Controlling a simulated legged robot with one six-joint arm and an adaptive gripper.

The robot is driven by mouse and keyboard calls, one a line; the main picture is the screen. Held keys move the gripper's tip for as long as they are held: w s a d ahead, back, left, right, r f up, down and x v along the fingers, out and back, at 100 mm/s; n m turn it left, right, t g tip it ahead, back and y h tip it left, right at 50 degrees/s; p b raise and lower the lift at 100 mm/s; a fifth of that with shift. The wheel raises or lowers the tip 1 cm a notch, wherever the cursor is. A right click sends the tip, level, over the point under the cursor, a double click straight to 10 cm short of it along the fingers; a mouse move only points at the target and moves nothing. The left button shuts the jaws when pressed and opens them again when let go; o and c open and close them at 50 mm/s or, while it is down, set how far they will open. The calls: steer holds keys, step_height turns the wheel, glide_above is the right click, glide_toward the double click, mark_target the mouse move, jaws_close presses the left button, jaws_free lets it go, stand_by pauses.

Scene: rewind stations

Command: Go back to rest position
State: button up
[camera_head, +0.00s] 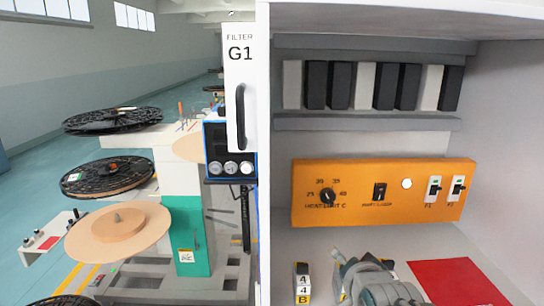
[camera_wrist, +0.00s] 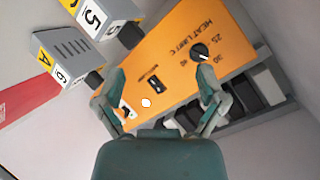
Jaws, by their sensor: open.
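My gripper (camera_wrist: 163,92) shows in the wrist view with its two fingers spread wide and nothing between them. Behind the fingers is the orange control panel (camera_wrist: 185,58), with a black heat-limit knob (camera_wrist: 199,52), a black rocker switch (camera_wrist: 155,84) and a white round light (camera_wrist: 146,103). In the head view my arm's end (camera_head: 372,283) shows at the bottom of the cabinet, below the orange panel (camera_head: 350,212). The fingertips cannot be made out there. The panel also carries two toggle switches (camera_head: 445,188) at its right. I cannot tell whether a finger touches the panel.
A white cabinet wall (camera_head: 262,150) stands left of the arm. A row of black and white modules (camera_head: 372,86) sits above the panel. A labelled block (camera_head: 302,284) and a red patch (camera_head: 455,282) are on the cabinet floor. Reels (camera_head: 108,176) stand outside at left.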

steer(key=s+f+n+g, duration=0.2)
steer(key=s+n+g, duration=0.1)
steer(key=s, duration=0.5)
steer(key=s+f+n+g, duration=0.2)
steer(key=s+n+g, duration=0.2)
steer(key=s, duration=0.5)
steer(key=shift+s+n, duration=0.2)
steer(key=shift+n, duration=0.6)
